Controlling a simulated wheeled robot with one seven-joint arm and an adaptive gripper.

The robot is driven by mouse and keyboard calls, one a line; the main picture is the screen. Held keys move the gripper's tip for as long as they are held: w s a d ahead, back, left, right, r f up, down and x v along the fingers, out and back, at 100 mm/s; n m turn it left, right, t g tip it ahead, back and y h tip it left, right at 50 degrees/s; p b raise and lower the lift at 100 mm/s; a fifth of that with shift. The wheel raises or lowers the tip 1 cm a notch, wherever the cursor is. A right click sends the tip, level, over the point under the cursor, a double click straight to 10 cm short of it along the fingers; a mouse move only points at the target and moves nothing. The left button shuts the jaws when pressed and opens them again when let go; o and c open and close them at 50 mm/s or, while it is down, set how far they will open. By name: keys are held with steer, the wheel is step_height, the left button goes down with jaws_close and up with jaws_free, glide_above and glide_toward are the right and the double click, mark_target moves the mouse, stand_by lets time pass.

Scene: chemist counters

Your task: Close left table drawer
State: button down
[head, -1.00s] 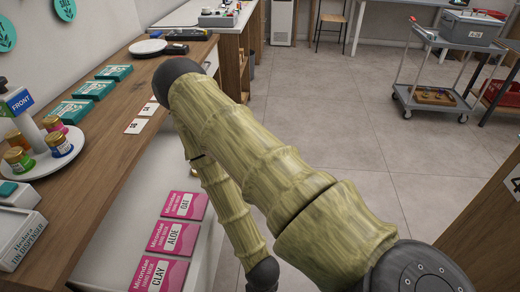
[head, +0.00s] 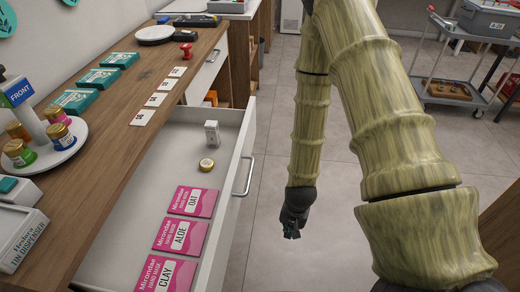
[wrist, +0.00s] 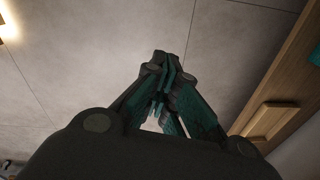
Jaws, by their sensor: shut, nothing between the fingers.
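The open drawer (head: 228,135) is white inside and juts out from under the wooden counter. Its metal handle (head: 245,176) is on the front panel, which faces right in the head view. In the drawer are several pink packets (head: 194,201), a small gold-lidded tin (head: 207,164) and a small white box (head: 212,133). My gripper (head: 291,231) hangs outside the drawer, to the right of its front and apart from the handle. The wrist view shows the teal-padded fingers (wrist: 163,65) together and empty.
The wooden counter (head: 130,147) holds teal boxes, cards, a red stamp (head: 187,56) and a round stand with jars (head: 73,140). A second drawer front (head: 207,72) beyond looks shut. A grey trolley (head: 440,90) stands at the back right. The tiled floor between is clear.

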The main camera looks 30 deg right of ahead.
steer(key=w+d+r+m+t+y+b, duration=0.15)
steer(key=w+d+r+m+y, duration=0.3)
steer(key=w+r+m, duration=0.6)
steer(key=w+d+r+m+t+y+b, duration=0.1)
steer(key=w+d+r+m+t+y, duration=0.35)
steer(key=r, duration=0.95)
steer(key=g+h+b, duration=0.2)
glide_toward(249, 154)
step_height(249, 154, down, 3)
steer(key=s, duration=0.1)
steer(key=shift+w+a+m, duration=0.15)
steer(key=shift+w+a, duration=0.3)
steer(key=shift+a, duration=0.3)
steer(key=shift+w+a+m, duration=0.15)
steer(key=shift+w+a, duration=0.3)
steer(key=shift+a, duration=0.25)
steer(key=shift+w+a, duration=0.1)
